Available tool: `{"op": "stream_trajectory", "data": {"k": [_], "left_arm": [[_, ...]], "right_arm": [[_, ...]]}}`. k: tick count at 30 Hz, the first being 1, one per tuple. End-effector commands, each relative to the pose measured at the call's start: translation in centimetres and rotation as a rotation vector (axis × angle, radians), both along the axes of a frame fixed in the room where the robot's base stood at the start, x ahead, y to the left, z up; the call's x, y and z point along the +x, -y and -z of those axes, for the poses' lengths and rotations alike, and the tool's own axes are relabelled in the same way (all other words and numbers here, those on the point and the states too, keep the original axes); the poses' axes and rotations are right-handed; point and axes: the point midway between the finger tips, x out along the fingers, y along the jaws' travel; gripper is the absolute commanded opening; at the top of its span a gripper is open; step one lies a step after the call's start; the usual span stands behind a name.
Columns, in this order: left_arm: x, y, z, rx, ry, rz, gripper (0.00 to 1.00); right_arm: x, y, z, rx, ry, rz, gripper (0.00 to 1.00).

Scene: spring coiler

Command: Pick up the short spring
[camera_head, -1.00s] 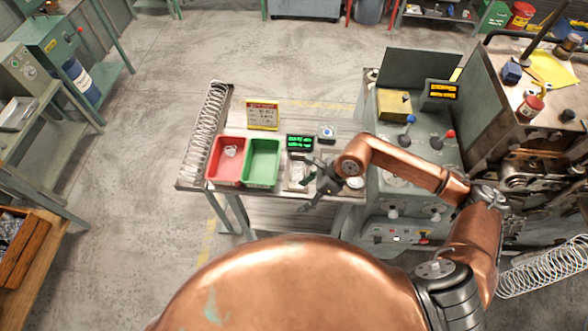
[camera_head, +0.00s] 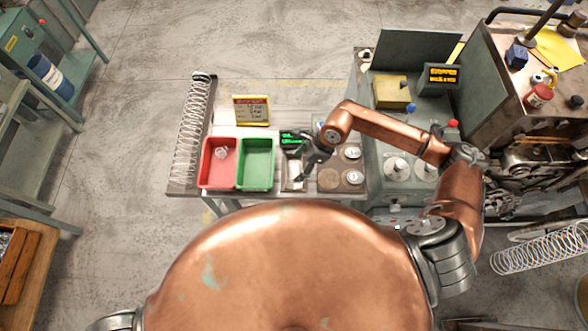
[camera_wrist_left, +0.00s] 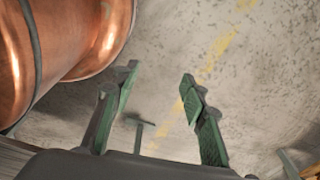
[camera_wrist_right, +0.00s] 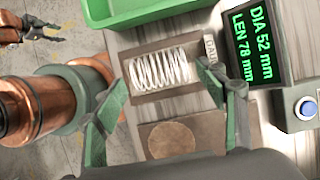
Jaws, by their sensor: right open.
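The short spring (camera_wrist_right: 158,68), a pale wire coil, lies on its side in the shallow brown-edged tray of the gauge, in the right wrist view. In the head view my right gripper (camera_head: 302,166) is over this gauge and partly hides it. In the right wrist view its green fingers (camera_wrist_right: 162,80) are apart, one toward each end of the spring, with nothing held. I cannot tell how high they are above it. My left gripper (camera_wrist_left: 160,77) is open and empty above the floor, away from the table; it is out of the head view.
A green bin (camera_head: 256,187) and a red bin (camera_head: 202,176) with a small coil inside stand left of the gauge. A lit display (camera_wrist_right: 254,45) is beside the tray. A long spring (camera_head: 192,130) lies along the table's left edge. The grey machine (camera_head: 400,195) stands right.

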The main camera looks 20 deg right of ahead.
Motion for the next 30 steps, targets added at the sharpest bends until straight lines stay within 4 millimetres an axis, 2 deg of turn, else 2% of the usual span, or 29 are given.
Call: {"op": "stream_trajectory", "data": {"k": [4,9,15,18,30], "left_arm": [[-1.0,-0.1,-1.3,0.001,-0.013,-0.002,0.4],[0.1,0.0,-1.8,0.0,0.001,0.0,0.4],[1.9,0.1,-1.9,-0.002,0.024,0.004,0.4],[2.1,0.1,-1.9,-0.001,0.026,0.005,0.4],[0.7,0.0,-1.8,0.0,0.009,0.001,0.4]], "right_arm": [[-0.1,-1.1,1.7,0.003,-0.004,0.0,0.65],[0.2,-1.7,3.8,0.001,-0.002,0.002,0.65],[0.2,-1.7,4.2,0.0,0.0,0.003,0.65],[0.2,-1.7,4.2,0.0,0.0,0.003,0.65],[0.2,-1.7,4.2,0.0,-0.001,0.004,0.37]]}}
